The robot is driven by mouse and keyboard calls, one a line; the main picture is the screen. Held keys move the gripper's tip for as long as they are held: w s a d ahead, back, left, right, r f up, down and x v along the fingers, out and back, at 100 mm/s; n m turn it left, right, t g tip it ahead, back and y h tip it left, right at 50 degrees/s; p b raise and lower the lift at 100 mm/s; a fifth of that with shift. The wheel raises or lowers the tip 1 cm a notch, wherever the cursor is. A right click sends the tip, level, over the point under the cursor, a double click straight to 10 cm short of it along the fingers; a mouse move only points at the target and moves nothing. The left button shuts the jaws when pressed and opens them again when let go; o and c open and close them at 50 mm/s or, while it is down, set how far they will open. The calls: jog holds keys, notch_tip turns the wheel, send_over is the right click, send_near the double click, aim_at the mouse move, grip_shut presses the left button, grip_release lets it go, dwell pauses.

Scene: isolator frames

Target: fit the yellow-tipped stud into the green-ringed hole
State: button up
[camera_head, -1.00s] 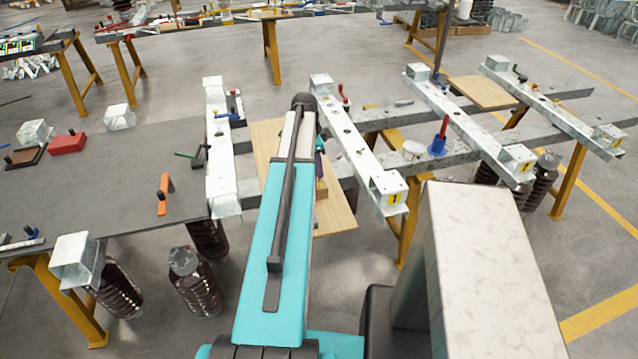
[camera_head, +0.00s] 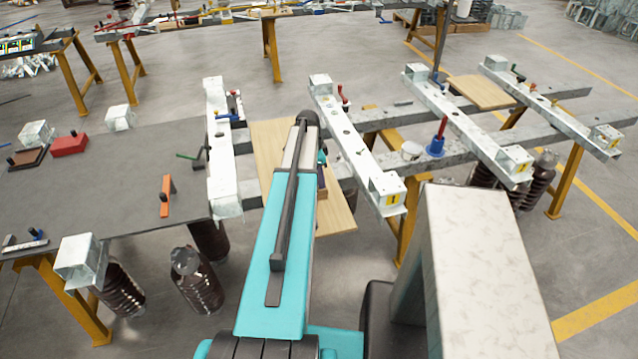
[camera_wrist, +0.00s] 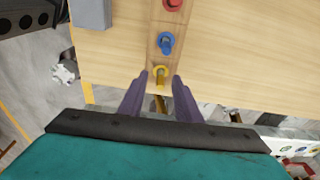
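In the wrist view a light wooden strip on a board carries a yellow ring-like piece (camera_wrist: 161,73), with a yellow shaft below it. This looks like the yellow-tipped stud, but its full shape is unclear. My gripper (camera_wrist: 160,78) has two purple fingers standing apart, one on each side of the yellow piece, with gaps visible.
A blue ringed piece (camera_wrist: 165,40) and a red one (camera_wrist: 173,4) sit on the same strip beyond the yellow one. A grey block (camera_wrist: 93,14) is at upper left. In the head view the wooden board (camera_head: 338,212) lies between metal rails (camera_head: 358,150).

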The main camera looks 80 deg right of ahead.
dwell(0.6)
grip_shut()
jog(key=shift+r+b, duration=1.05)
jog(key=shift+r, duration=0.65)
jog(key=w+a+b, duration=0.2)
jog(key=a, duration=0.5)
jog(key=w+a+r+b, duration=0.1)
jog(key=w+a+b, duration=0.1)
jog(key=a, duration=0.6)
jog(key=shift+w+r, duration=0.25)
jog(key=shift+w, duration=0.55)
